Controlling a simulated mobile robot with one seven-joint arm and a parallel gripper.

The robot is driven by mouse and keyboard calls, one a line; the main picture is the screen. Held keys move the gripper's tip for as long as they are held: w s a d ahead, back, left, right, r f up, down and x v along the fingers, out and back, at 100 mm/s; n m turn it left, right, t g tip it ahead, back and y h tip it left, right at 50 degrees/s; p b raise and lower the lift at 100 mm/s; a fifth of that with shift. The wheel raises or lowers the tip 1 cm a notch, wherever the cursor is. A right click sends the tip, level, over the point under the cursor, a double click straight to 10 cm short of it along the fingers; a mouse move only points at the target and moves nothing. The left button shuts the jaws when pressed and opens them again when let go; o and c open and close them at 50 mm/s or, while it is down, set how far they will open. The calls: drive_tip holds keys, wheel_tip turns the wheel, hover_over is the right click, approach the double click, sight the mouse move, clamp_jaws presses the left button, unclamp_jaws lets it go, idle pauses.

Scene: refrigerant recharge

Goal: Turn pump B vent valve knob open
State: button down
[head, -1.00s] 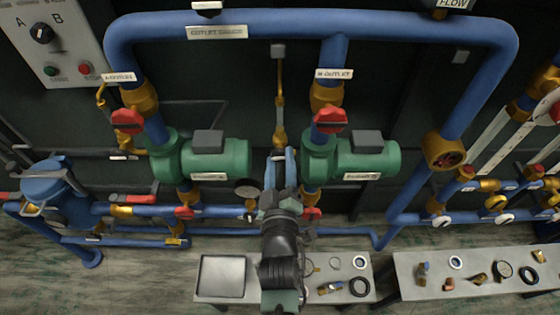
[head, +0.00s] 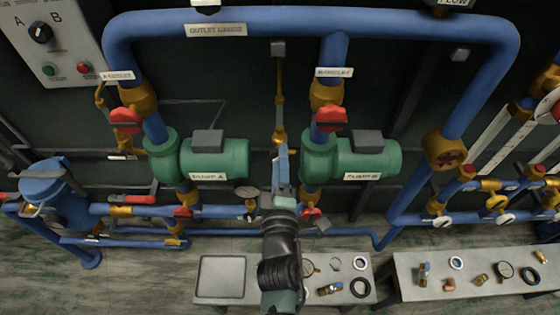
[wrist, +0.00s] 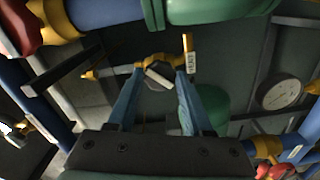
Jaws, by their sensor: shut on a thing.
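The pump B vent valve (head: 279,135) is brass, on a thin vertical pipe between the two green pumps. My gripper (head: 281,150) reaches up to it from below in the head view and hides part of it. In the wrist view my gripper (wrist: 160,73) has its blue fingers on either side of the valve's small dark knob with a pale bar (wrist: 158,76), shut on it. A brass stem with a white tag (wrist: 191,62) stands just right of the fingertips. The green pump B (head: 368,158) is right of my gripper.
Pump A (head: 218,158) is close on the left. Red valve handles (head: 331,118) and blue pipes (head: 335,60) surround the arm. A round gauge (wrist: 282,92) is right of the fingers in the wrist view. A bench (head: 235,297) with loose parts stands below.

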drive_tip(key=shift+a, duration=0.1)
drive_tip(key=n, duration=0.4)
drive_tip(key=shift+n, duration=0.3)
drive_tip(key=n, duration=0.3)
drive_tip(key=shift+n, duration=0.4)
drive_tip(key=shift+c, duration=2.1)
unclamp_jaws()
